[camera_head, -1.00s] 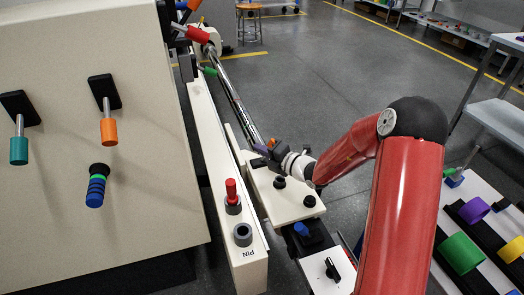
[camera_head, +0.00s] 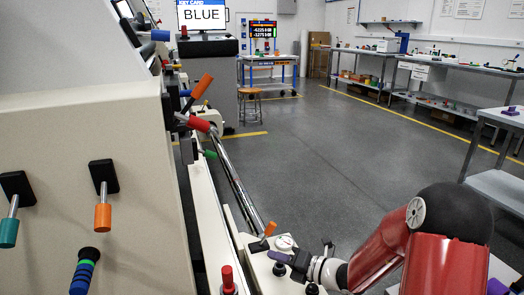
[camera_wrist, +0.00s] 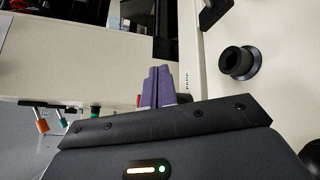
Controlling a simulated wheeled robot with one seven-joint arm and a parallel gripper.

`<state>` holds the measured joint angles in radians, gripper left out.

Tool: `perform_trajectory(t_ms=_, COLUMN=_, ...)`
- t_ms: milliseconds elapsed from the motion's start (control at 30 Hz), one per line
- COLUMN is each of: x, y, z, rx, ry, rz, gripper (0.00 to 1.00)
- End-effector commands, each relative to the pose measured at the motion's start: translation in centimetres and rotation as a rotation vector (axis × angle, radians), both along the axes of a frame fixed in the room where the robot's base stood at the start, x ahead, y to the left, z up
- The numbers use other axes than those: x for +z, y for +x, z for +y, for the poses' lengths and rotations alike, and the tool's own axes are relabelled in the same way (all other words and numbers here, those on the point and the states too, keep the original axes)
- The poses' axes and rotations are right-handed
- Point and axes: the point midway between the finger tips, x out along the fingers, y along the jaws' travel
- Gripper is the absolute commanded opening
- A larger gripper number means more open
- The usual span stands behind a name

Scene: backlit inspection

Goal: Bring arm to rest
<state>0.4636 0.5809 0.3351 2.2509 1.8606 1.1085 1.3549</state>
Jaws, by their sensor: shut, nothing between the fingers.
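My red arm reaches in from the lower right in the head view. My gripper (camera_head: 274,256), with purple fingers, is shut and empty, low over the cream front ledge of the machine. In the wrist view the two purple fingers (camera_wrist: 158,82) stand together with nothing between them. A black ring-shaped socket (camera_wrist: 238,62) lies to the right of the fingertips, apart from them.
An orange-handled lever (camera_head: 268,230) stands just behind my gripper. A red pin (camera_head: 228,278) stands on the rail to its left. The cream machine panel (camera_head: 90,130) with several knobs fills the left. A stool (camera_head: 250,105) stands on the otherwise open grey floor (camera_head: 330,150).

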Motion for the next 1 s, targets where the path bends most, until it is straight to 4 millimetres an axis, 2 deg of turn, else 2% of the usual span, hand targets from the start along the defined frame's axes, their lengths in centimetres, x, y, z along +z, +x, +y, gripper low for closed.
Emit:
perform_trajectory(t_ms=33, x=1.7, y=-1.6, z=1.2, rx=0.099, ry=-0.109, rz=-0.104, gripper=0.00)
perform_trajectory(t_ms=133, x=4.0, y=-5.6, z=2.9, rx=0.332, ry=-0.348, rz=-0.340, gripper=0.00)
perform_trajectory(t_ms=233, x=5.6, y=-9.6, z=3.5, rx=0.567, ry=-0.579, rz=-0.581, gripper=0.00)
perform_trajectory(t_ms=333, x=6.9, y=-13.5, z=3.2, rx=0.805, ry=-0.797, rz=-0.824, gripper=0.00)
perform_trajectory(t_ms=467, x=8.2, y=-17.8, z=1.4, rx=1.119, ry=-1.062, rz=-1.129, gripper=0.00)
perform_trajectory(t_ms=600, x=9.8, y=-21.6, z=-1.7, rx=1.475, ry=-1.327, rz=-1.435, gripper=0.00)
perform_trajectory(t_ms=800, x=12.6, y=-25.2, z=-6.7, rx=1.975, ry=-1.628, rz=-1.747, gripper=0.00)
perform_trajectory(t_ms=833, x=12.9, y=-25.5, z=-7.4, rx=-2.001, ry=1.626, rz=1.742, gripper=0.00)
perform_trajectory(t_ms=1000, x=14.4, y=-26.7, z=-9.7, rx=-1.899, ry=1.463, rz=1.538, gripper=0.00)
